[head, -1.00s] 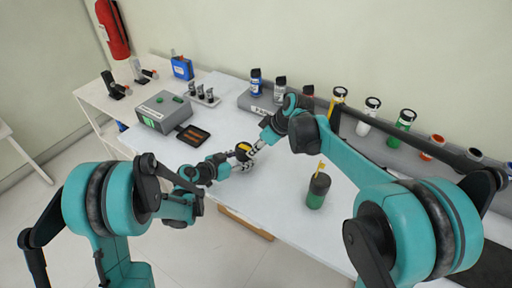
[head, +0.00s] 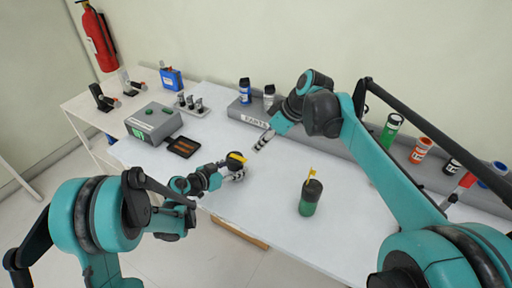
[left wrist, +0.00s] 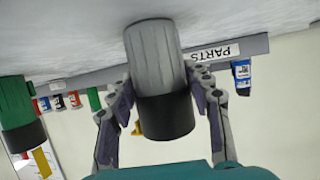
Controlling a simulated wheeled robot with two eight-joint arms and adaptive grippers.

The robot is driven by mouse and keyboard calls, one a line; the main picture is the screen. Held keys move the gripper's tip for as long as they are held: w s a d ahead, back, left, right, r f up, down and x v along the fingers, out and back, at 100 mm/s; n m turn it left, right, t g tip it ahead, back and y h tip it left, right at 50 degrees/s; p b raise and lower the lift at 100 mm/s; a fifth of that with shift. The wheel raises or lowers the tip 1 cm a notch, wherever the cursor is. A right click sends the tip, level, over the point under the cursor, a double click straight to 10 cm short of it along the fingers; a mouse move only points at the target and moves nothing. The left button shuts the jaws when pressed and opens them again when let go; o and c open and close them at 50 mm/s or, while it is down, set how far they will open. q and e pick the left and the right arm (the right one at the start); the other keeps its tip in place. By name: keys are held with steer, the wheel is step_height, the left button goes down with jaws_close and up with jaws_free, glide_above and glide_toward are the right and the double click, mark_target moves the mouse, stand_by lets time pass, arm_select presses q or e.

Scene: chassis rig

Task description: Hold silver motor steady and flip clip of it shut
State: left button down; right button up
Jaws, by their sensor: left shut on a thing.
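The silver motor (left wrist: 155,55) has a ribbed grey body and a black end. In the left wrist view it sits between the fingers of my left gripper (left wrist: 160,105). In the head view my left gripper (head: 233,174) is shut on the motor, whose dark end (head: 241,167) faces up above the white table. The motor's yellow clip (head: 236,157) appears to lie low across that end; whether it is fully shut is too small to tell. In the left wrist view the clip is mostly hidden. My right gripper (head: 263,141) is apart from the motor, up and right of it.
A green motor (head: 309,200) with a raised yellow clip (head: 311,173) stands on the white table (head: 262,205), right of my left gripper. A grey parts rack (head: 250,118) with several bottles lines the back. A black tray (head: 184,146) and grey box (head: 154,122) are left.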

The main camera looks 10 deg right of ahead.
steer(key=shift+s+d+r, duration=0.1)
steer(key=shift+d+r, duration=0.05)
steer(key=shift+r, duration=0.2)
arm_select(q)
steer(key=c, duration=0.6)
jaws_free()
steer(key=shift+a, duration=0.1)
